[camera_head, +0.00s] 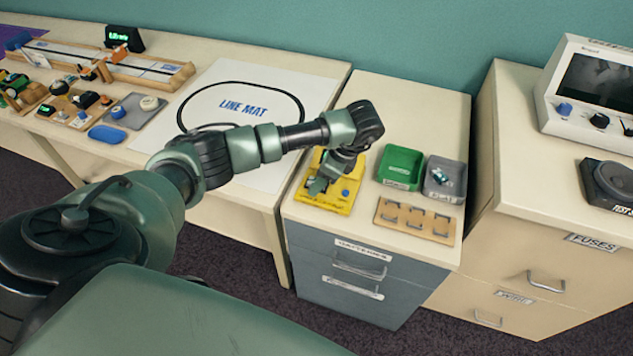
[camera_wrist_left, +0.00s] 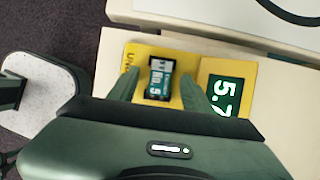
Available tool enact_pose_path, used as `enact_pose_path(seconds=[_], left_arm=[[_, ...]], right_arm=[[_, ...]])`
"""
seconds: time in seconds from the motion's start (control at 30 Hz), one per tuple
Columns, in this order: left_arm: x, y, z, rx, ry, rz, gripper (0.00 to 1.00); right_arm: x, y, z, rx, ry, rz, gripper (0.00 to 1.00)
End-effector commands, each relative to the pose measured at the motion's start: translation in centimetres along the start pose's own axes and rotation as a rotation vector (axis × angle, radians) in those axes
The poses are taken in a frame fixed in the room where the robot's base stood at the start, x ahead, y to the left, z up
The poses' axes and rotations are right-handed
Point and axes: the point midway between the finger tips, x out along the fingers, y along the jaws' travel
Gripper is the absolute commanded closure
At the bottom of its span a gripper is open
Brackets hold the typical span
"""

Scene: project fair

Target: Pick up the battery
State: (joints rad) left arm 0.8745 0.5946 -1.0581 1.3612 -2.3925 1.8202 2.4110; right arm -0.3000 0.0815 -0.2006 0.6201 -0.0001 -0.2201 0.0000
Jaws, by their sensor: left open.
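The battery (camera_wrist_left: 159,80) is a small dark and teal block with white lettering, lying on the yellow tester (camera_wrist_left: 134,52) in the left wrist view. The tester's display reads 5.7. My left gripper (camera_wrist_left: 160,76) is open, with one finger on each side of the battery and nothing clamped. In the head view my left gripper (camera_head: 324,182) is over the yellow tester (camera_head: 338,206) on the low cabinet, and it hides the battery there. I cannot tell how far the fingertips are above the tester. My right gripper is not in view.
Beside the tester are a green tray (camera_head: 401,166), a grey tray (camera_head: 445,180) holding small items, and a wooden board (camera_head: 417,221) with metal clips. The line mat (camera_head: 245,107) lies on the left table. A taller cabinet (camera_head: 535,190) stands at right.

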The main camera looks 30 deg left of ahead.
Motion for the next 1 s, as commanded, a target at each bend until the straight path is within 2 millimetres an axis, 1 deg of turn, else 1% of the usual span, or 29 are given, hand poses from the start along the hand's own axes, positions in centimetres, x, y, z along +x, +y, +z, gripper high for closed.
enact_pose_path(seconds=[0.1, 0.13, 0.17, 0.2, 0.3, 0.57, 0.73, 0.87, 1.0], left_arm=[[0.0, 0.0, 0.0, 0.0, 0.0, 0.0, 0.51], [0.0, 0.0, 0.0, 0.0, 0.0, 0.0, 0.56], [0.0, 0.0, 0.0, 0.0, 0.0, 0.0, 0.64], [0.0, 0.0, 0.0, 0.0, 0.0, 0.0, 0.76], [-0.1, 0.0, 0.0, 0.0, 0.001, 0.0, 1.0], [-0.1, 0.0, 0.0, 0.0, 0.001, -0.001, 1.0], [-0.7, -0.1, 0.2, 0.0, 0.001, -0.002, 1.0], [-2.0, -0.1, 0.8, -0.001, 0.002, -0.003, 1.0], [-4.6, -0.2, 1.8, -0.002, 0.003, -0.006, 1.0]], right_arm=[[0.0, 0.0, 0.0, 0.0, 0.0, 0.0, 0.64], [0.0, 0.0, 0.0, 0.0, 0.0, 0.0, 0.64], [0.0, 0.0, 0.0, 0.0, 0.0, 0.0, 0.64], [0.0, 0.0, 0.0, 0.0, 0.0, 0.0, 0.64], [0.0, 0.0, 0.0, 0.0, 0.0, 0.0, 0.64], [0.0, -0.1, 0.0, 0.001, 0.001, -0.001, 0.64], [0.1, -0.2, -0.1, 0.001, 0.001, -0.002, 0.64], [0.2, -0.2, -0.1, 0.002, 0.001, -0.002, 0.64], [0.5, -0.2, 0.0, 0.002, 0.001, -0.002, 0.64]])
